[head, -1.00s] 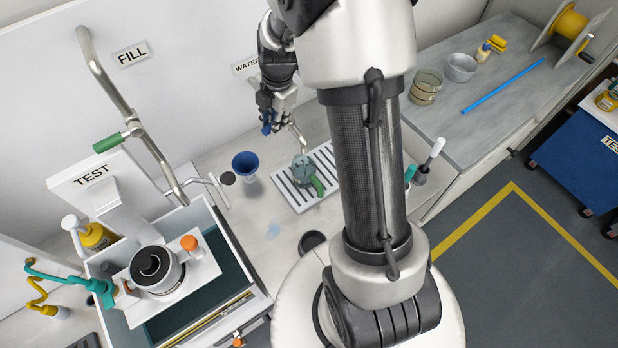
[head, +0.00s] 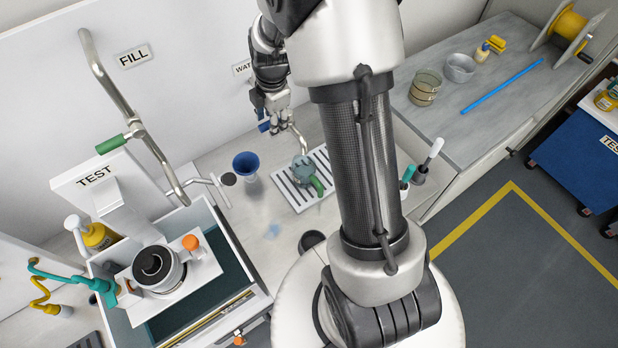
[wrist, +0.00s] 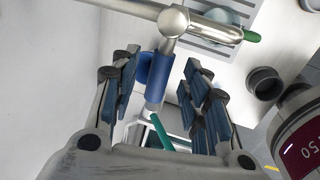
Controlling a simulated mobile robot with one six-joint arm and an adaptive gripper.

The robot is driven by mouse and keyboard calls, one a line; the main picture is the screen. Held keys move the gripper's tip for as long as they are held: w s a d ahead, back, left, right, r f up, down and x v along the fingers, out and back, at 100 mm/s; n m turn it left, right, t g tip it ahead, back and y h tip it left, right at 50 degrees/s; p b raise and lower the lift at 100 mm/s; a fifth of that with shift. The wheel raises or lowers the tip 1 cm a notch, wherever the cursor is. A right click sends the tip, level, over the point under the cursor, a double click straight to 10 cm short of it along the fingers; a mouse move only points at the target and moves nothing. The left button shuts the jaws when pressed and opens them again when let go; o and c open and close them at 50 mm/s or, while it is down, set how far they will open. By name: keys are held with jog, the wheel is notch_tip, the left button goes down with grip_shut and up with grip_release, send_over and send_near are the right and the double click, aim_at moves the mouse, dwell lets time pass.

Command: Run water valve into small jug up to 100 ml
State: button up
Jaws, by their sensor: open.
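The water valve has a metal pipe with a blue handle (wrist: 160,76) and a spout (wrist: 212,30). In the head view the handle (head: 264,127) shows beside my gripper (head: 276,116). In the wrist view the handle lies between the two open fingers of my gripper (wrist: 161,66), with gaps on both sides. The small jug (head: 302,166), grey-blue with a green handle (head: 317,186), stands on a slotted drip tray (head: 280,186) under the spout (head: 299,138). The wrist view shows part of the jug (wrist: 222,14) behind the spout. Its water level cannot be read.
A blue funnel-like cup (head: 245,163) stands left of the drip tray. The TEST press (head: 100,185) and an open drawer are at left. A dark round cup (head: 311,241) is at the counter's front. My arm hides part of the counter.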

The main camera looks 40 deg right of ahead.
jog(key=a, duration=0.7)
jog(key=shift+s, duration=0.35)
jog(key=shift+r, duration=0.1)
dwell(0.4)
notch_tip(320, 180, up, 12)
jog(key=s, duration=0.2)
jog(key=shift+s+f, duration=0.15)
jog(key=shift+f, duration=0.05)
jog(key=shift+s, duration=0.1)
